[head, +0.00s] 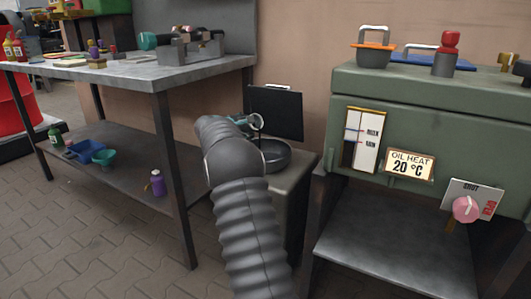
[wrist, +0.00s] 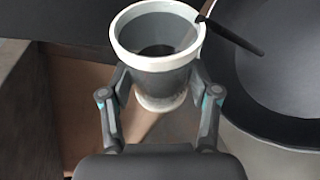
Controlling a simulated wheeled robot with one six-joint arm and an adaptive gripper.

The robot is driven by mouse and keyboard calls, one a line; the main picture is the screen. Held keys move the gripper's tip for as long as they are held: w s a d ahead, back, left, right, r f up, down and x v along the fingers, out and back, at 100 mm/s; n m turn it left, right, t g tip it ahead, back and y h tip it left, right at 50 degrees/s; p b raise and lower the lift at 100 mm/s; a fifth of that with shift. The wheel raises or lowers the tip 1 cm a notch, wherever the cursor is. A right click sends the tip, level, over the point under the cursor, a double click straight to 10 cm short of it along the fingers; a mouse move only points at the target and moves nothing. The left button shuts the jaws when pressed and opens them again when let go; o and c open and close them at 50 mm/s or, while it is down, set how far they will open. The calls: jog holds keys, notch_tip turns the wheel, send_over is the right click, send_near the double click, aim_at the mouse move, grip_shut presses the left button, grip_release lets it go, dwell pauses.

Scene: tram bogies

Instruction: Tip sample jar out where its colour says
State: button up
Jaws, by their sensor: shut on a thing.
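The sample jar (wrist: 152,62) is in the wrist view, a grey see-through cup with a thick whitish rim and a pale base. Its mouth faces up toward the camera, and dark contents show at the bottom; their exact colour is hard to tell. My gripper (wrist: 158,82) is shut around the jar's sides, one finger on each. A dark round pan (wrist: 285,60) lies right of the jar in the wrist view. In the head view the pan (head: 277,163) sits on a small stand, with my gripper (head: 248,122) just above its back left; my arm hides part of it.
A dark thin rod (wrist: 235,36) crosses between jar and pan. A black panel (head: 276,112) stands behind the pan. A green oil tank (head: 440,125) with gauge and pink valve (head: 466,208) is right.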

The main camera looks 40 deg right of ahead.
aim_at(250, 131)
jog(key=shift+f+m+b, duration=0.15)
jog(key=shift+m+b, duration=0.25)
jog(key=shift+b, duration=0.45)
jog(key=shift+f+m+t, duration=0.3)
jog(key=shift+m+t, duration=0.3)
dwell(0.9)
jog(key=shift+s+d+f+m+t, duration=0.15)
jog(key=shift+s+m, duration=0.15)
jog(key=shift+s, duration=0.2)
jog(key=shift+s+f+m+t, duration=0.15)
jog(key=shift+s+m, duration=0.15)
jog(key=shift+s, duration=0.15)
dwell(0.5)
jog(key=shift+s+f+m+h, duration=0.2)
jog(key=shift+f+m+h, duration=0.2)
jog(key=shift+m, duration=0.3)
dwell(0.7)
jog(key=shift+r, duration=0.1)
jog(key=shift+w+r+n, duration=0.2)
jog(key=shift+r+n, duration=0.1)
jog(key=shift+n, duration=0.3)
jog(key=shift+w+r+n, duration=0.25)
jog(key=shift+w+n, duration=0.35)
jog(key=shift+w, duration=0.15)
jog(key=shift+w, duration=0.15)
